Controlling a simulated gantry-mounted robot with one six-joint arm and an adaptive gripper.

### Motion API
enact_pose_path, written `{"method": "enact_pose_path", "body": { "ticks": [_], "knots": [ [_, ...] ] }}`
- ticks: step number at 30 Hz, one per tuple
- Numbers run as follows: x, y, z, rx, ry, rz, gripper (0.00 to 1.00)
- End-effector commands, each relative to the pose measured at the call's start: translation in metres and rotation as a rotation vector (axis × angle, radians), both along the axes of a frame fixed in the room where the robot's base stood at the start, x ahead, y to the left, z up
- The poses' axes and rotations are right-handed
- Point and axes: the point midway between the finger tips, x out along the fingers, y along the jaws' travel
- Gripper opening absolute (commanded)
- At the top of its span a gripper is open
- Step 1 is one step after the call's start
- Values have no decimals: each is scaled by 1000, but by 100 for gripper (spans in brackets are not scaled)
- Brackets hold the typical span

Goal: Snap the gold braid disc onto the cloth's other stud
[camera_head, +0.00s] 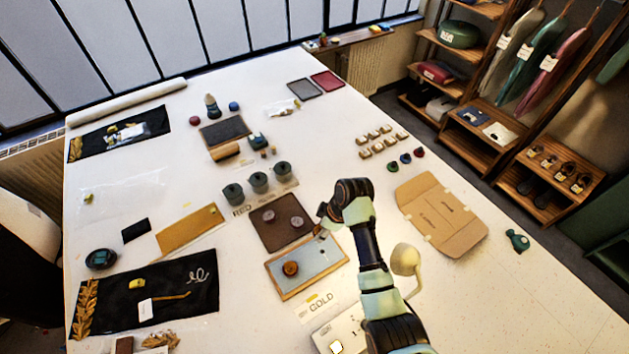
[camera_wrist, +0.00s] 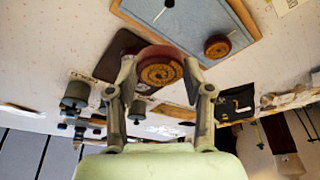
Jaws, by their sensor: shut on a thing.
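My gripper (camera_wrist: 160,72) is shut on a round dark-red disc with a gold braid face (camera_wrist: 160,75), gripped by its sides in the wrist view. In the head view my gripper (camera_head: 322,230) is over the right part of the wood-framed tray, and the held disc cannot be made out. The blue-grey cloth (camera_head: 312,274) lies in that tray; it also shows in the wrist view (camera_wrist: 195,22). A second gold disc (camera_head: 290,268) sits on the cloth's left part, and shows in the wrist view too (camera_wrist: 217,46). A small stud (camera_wrist: 168,3) shows at the wrist view's top edge.
A brown mat (camera_head: 268,238) with two dull discs lies behind the tray. Several dark pots (camera_head: 258,181) stand behind it. A GOLD label (camera_head: 318,303) lies in front of the tray. A flat cardboard piece (camera_head: 440,215) and a cream lamp-like object (camera_head: 405,260) are to the right.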

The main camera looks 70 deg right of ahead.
Motion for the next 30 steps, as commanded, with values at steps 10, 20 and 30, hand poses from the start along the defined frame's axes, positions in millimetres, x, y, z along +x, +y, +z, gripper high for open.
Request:
{"method": "enact_pose_path", "body": {
  "ticks": [10,20,30],
  "knots": [
    [-12,17,-2,-1,1,70,20],
    [-12,17,-30,0,2,68,20],
    [-12,17,-67,-1,2,68,20]
  ]
}}
